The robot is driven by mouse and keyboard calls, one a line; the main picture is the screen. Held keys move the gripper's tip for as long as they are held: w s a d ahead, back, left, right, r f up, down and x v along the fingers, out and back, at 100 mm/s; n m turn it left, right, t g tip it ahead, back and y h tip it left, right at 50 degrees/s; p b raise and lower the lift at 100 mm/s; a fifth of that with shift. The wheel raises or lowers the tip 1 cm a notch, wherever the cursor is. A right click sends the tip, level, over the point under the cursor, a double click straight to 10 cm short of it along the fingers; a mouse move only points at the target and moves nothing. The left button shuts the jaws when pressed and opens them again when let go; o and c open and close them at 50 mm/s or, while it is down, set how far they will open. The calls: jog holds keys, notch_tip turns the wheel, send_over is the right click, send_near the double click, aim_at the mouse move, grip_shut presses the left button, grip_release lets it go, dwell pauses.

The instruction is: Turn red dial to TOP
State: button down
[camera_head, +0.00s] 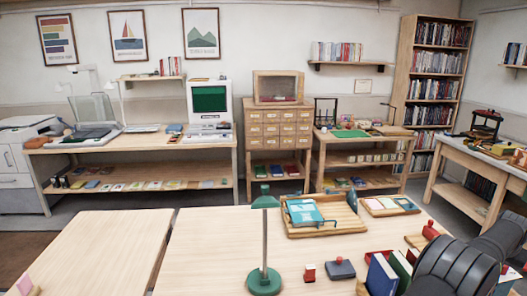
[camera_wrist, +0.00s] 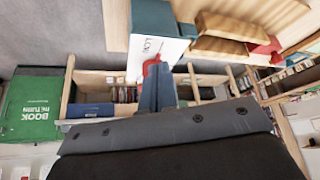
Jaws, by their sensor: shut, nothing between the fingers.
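In the wrist view, a red dial (camera_wrist: 151,62) shows at the lower edge of a white panel (camera_wrist: 151,44) with small dark lettering. The panel is the face of a dark teal box (camera_wrist: 153,17). My gripper (camera_wrist: 157,70) is shut and empty, its blue-grey fingertips right at the dial and covering part of it. I cannot tell whether they touch it, or which way the dial points. In the head view my black wrist fills the lower right and hides the gripper. A small red patch (camera_head: 504,268) beside it may be the dial.
Upright books (camera_head: 381,275) stand close to my wrist. A red stamp (camera_head: 309,272), a dark block (camera_head: 341,268), a green lamp (camera_head: 264,281) and a wooden tray (camera_head: 345,222) share the near table. A green book-return bin (camera_wrist: 32,118) shows in the wrist view.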

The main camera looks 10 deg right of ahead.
notch_tip(320, 180, up, 6)
jog(key=shift+a, duration=0.15)
dwell(0.5)
jog(key=shift+s+d+f, duration=0.3)
jog(key=shift+s+f, duration=0.1)
jog(key=shift+f, duration=0.6)
jog(key=shift+s+d+f, duration=0.25)
jog(key=shift+s+f, duration=0.1)
jog(key=shift+f, duration=0.7)
jog(key=shift+s+d+f, duration=0.3)
jog(key=shift+s+f, duration=0.1)
jog(key=shift+f, duration=0.6)
jog(key=shift+w+d, duration=0.15)
jog(key=shift+w, duration=0.05)
jog(key=shift+w+a, duration=0.25)
jog(key=shift+w, duration=0.05)
jog(key=shift+w+a, duration=0.2)
jog(key=shift+w, duration=0.1)
jog(key=shift+w+a, duration=0.15)
jog(key=shift+w, duration=0.3)
